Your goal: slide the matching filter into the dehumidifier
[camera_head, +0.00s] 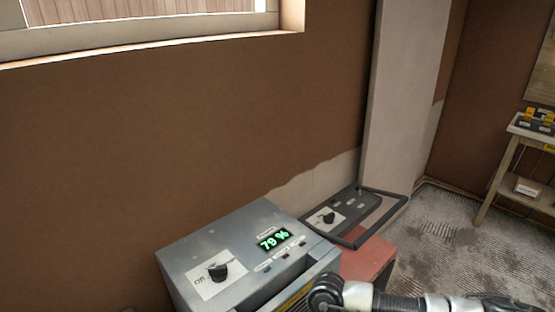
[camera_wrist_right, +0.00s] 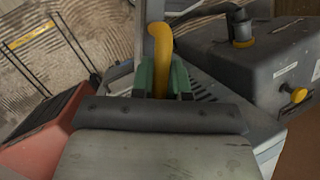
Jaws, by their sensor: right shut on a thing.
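The grey dehumidifier (camera_head: 228,240) stands at the bottom middle of the head view, with a green "79 %" display (camera_head: 274,239) and a black knob (camera_head: 218,271) on top. My right arm crosses the bottom right of that view, in front of it; its gripper is not seen there. In the right wrist view the green-padded fingers of my right gripper (camera_wrist_right: 162,80) are shut on a curved yellow piece (camera_wrist_right: 161,42). What this piece belongs to is hidden, and I cannot make out a filter. My left gripper is not in view.
A red machine (camera_head: 366,257) with a dark top and black handle stands right behind the dehumidifier; it shows in the wrist view (camera_wrist_right: 40,138). A dark grey box (camera_wrist_right: 258,62) with a hose and yellow knob is at right there. A wooden table (camera_head: 530,128) stands far right; the floor before it is clear.

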